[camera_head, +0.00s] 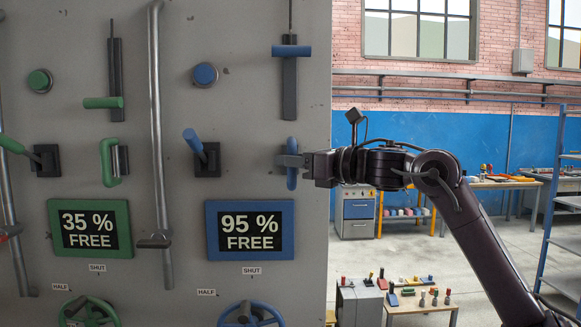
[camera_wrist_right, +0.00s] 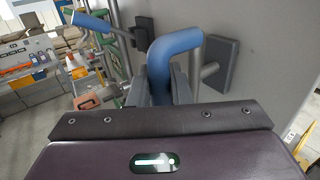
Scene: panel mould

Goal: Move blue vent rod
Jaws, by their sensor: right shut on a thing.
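The blue crossbar (camera_head: 291,51) of a thin vertical rod, which looks like the blue vent rod, sits high on a dark slotted track (camera_head: 290,90) on the grey panel. Below it is a blue bent pull handle (camera_head: 292,179). My right gripper (camera_head: 292,160) reaches in from the right and is shut on this handle, well below the crossbar. In the right wrist view the handle (camera_wrist_right: 174,45) rises between the fingers of my right gripper (camera_wrist_right: 163,88), with its dark mount behind. The fingers hide part of the handle. My left gripper is not in view.
A blue lever (camera_head: 194,141), a blue button (camera_head: 205,74) and a "95 % FREE" sign (camera_head: 250,229) are left of my gripper. A vertical grey pipe (camera_head: 160,140) separates them from the green controls. A blue handwheel (camera_head: 247,315) is below.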

